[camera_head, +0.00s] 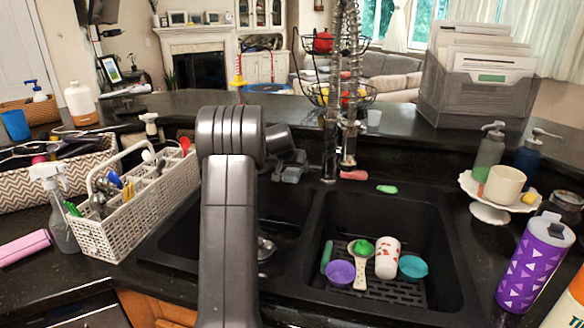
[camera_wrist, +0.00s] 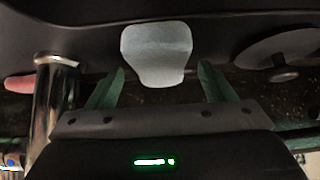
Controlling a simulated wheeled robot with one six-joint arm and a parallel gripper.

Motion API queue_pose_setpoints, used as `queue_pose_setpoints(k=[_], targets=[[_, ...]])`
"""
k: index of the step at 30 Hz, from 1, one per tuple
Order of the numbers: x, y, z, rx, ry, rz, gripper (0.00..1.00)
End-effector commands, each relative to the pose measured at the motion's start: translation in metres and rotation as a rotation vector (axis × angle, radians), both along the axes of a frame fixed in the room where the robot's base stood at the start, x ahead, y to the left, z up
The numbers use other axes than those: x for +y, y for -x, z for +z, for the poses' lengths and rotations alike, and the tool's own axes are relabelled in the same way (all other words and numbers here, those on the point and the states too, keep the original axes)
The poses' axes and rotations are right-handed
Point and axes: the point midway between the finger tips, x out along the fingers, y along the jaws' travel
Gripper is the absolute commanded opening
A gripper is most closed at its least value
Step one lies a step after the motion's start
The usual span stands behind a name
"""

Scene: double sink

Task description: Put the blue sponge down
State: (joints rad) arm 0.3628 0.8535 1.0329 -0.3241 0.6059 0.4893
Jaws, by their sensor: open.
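A pale grey-blue block, which looks like the blue sponge (camera_wrist: 157,55), lies between the fingers of my gripper (camera_wrist: 161,76) in the wrist view. Dark gaps show between it and both green fingertips, so the jaws are open around it and not clamped on it. In the head view a small pale blue piece of it (camera_head: 291,174) shows below my gripper (camera_head: 287,163), at the back ledge of the double sink (camera_head: 315,235). My arm hides part of the ledge and the left basin. Whether the block rests fully on the ledge is hard to tell.
The chrome faucet (camera_head: 348,120) stands just right of my gripper; its pipe (camera_wrist: 52,105) is close in the wrist view. A pink piece (camera_head: 355,175) and a green piece (camera_head: 387,189) lie on the ledge. The right basin holds cups and a brush. A white caddy (camera_head: 130,215) stands left.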

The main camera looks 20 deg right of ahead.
Motion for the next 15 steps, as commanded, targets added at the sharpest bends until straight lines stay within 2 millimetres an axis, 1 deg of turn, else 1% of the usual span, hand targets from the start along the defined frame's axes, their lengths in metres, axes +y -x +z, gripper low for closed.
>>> queue_pose_setpoints(k=[12,15], targets=[[0.03,0.039,0.06,-0.003,0.001,0.001,0.75],[0.037,0.047,0.072,-0.003,0.001,0.001,0.75]])
